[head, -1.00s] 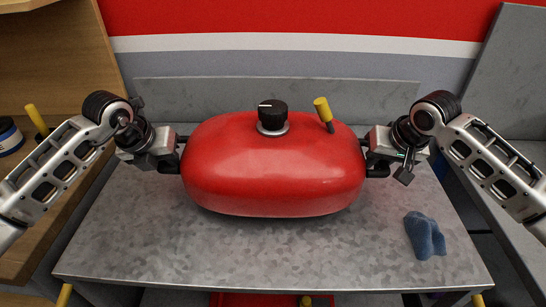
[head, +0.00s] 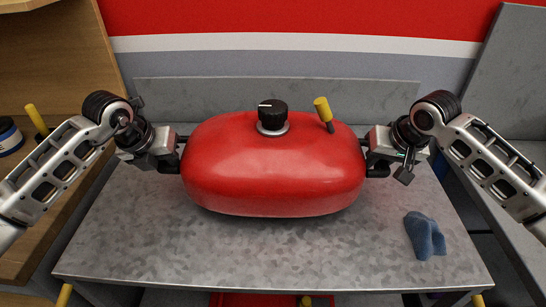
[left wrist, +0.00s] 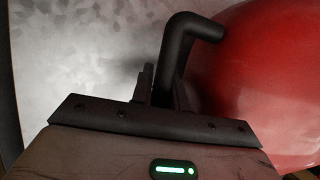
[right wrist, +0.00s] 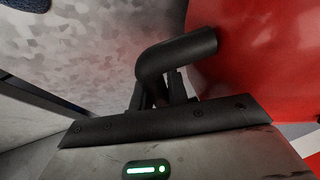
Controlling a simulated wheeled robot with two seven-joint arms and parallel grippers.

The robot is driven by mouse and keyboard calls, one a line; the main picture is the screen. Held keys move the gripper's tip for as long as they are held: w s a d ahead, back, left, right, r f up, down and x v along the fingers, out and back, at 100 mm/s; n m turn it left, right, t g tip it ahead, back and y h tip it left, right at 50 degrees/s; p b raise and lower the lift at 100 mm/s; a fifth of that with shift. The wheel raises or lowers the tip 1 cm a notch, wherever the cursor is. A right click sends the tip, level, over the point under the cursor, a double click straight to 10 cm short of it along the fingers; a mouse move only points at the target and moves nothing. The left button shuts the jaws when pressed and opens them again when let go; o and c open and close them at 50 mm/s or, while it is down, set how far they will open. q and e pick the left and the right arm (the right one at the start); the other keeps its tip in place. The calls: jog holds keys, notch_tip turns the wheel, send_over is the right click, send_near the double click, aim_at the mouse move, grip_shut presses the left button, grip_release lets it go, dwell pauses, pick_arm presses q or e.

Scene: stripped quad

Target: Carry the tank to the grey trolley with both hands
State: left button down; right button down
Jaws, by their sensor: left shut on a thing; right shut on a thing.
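The red tank (head: 270,170) is upright over the middle of the metal-topped table, with a black cap (head: 272,115) and a yellow-handled valve (head: 323,110) on top. My left gripper (head: 178,153) is at its left end, shut on a black bent handle, which shows in the left wrist view (left wrist: 180,50). My right gripper (head: 370,155) is at its right end, shut on the matching handle, clear in the right wrist view (right wrist: 175,55). I cannot tell whether the tank touches the tabletop. The grey trolley cannot be made out for certain.
The metal table (head: 240,255) has bare room in front of the tank. A crumpled blue cloth (head: 424,236) lies at its right front. A wooden shelf unit (head: 60,70) stands at the left, with a jar (head: 9,136). Something red (head: 250,299) shows below the front edge.

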pick_arm(q)
jog(key=shift+r, duration=0.2)
pick_arm(e)
jog(key=shift+r, duration=0.2)
